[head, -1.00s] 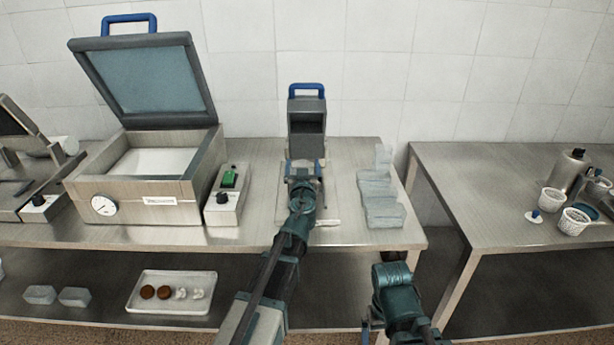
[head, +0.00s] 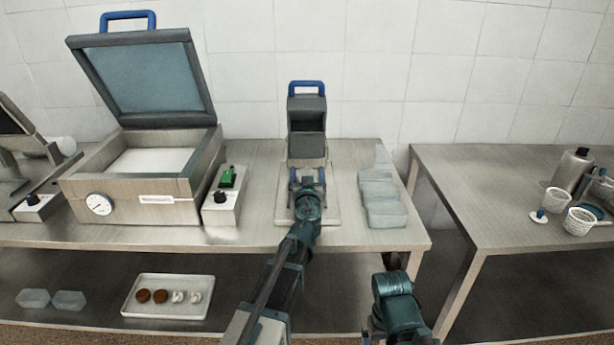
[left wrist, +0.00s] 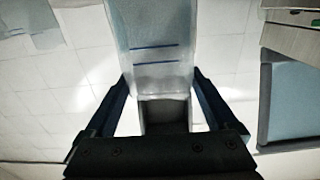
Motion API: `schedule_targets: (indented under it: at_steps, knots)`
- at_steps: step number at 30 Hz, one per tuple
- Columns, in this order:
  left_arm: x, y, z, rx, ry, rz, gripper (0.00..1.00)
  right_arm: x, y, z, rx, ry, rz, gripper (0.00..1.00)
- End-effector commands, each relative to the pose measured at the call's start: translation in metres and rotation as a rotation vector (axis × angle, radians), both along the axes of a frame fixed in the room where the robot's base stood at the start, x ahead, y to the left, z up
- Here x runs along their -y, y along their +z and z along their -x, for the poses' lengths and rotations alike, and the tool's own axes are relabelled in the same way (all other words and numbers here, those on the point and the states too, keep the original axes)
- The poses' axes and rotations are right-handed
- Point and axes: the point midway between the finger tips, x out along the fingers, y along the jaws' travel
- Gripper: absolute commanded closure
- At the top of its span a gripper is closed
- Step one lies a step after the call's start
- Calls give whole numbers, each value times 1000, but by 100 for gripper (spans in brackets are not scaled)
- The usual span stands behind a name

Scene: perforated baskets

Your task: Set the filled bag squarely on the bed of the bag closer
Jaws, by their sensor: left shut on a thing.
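The bag closer (head: 307,115) is a dark grey unit with a blue top handle, standing on a pale plate (head: 281,211) on the middle table. My left gripper (head: 307,180) is in front of it, over the plate. In the left wrist view, the left gripper (left wrist: 163,100) is shut on a translucent bag (left wrist: 155,60) with two dark blue lines. Part of the closer (left wrist: 166,115) shows beyond the bag. In the head view my gripper hides the bag, so I cannot tell whether it touches the bed. My right arm is low at bottom right; its fingers are unclear.
An open-lidded machine (head: 150,165) with a dial stands left of the closer, with a small control box (head: 222,205) between. Several translucent bags or blocks (head: 383,200) lie close on the right. A tray (head: 168,297) sits on the lower shelf.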

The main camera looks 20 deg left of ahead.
Motion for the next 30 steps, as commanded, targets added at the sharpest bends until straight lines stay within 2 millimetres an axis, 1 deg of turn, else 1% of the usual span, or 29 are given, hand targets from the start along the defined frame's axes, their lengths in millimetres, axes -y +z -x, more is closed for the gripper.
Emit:
schedule_targets:
  at_steps: [4, 5, 6, 14, 18, 23, 26, 30]
  knots:
    - [0, -4, 0, 0, 0, 0, 100, 0, -4, 0, 0, 0, 0, 0]
    - [0, -4, 0, 0, 0, 0, 7, 0, -4, 0, 0, 0, 0, 0]
    - [0, -3, 0, 0, 0, 0, 0, 0, -3, 0, 0, 0, 0, 0]
    - [0, -2, 0, 0, 0, 0, 0, 0, -2, 0, 0, 0, 0, 0]
    - [0, 2, 0, 0, 0, 0, 0, 0, 2, 0, 0, 0, 0, 0]
    - [5, 0, 19, 0, -1, 0, 0, 0, 0, 0, 0, 0, 0, 0]
    - [9, 0, 35, 0, -1, 0, 0, 0, 0, 0, 0, 0, 0, 0]
    - [17, 0, 64, 0, -1, 0, 0, 0, 0, 0, 0, 0, 0, 0]
